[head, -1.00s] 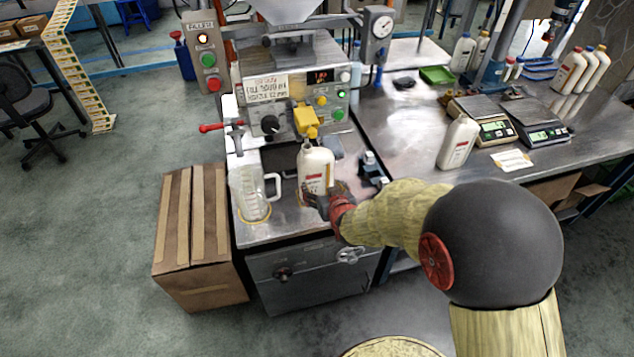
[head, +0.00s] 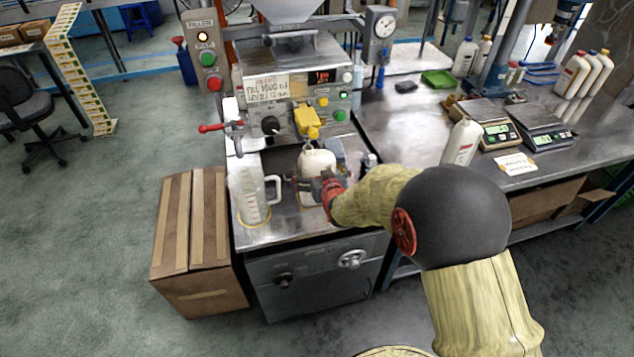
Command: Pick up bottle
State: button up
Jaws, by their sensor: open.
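A white bottle (head: 317,161) stands under the yellow filling nozzle (head: 307,122) on the filler's metal tray. My gripper (head: 310,186) is open at the bottle's lower front, and its dark fingers and red wrist hide much of the bottle body and label. I cannot tell from this view whether the fingers touch the bottle. Another white bottle (head: 461,142) stands on the bench to the right, beside the scales.
A clear measuring jug (head: 250,197) stands close to the left of my gripper. The filler's control panel (head: 322,97) is behind the bottle. Scales (head: 497,134) and several bottles (head: 583,74) are on the right bench. A cardboard box (head: 190,235) is at the left.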

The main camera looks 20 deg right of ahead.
jog(key=shift+c, duration=0.3)
jog(key=c, duration=2)
jog(key=shift+r, duration=0.25)
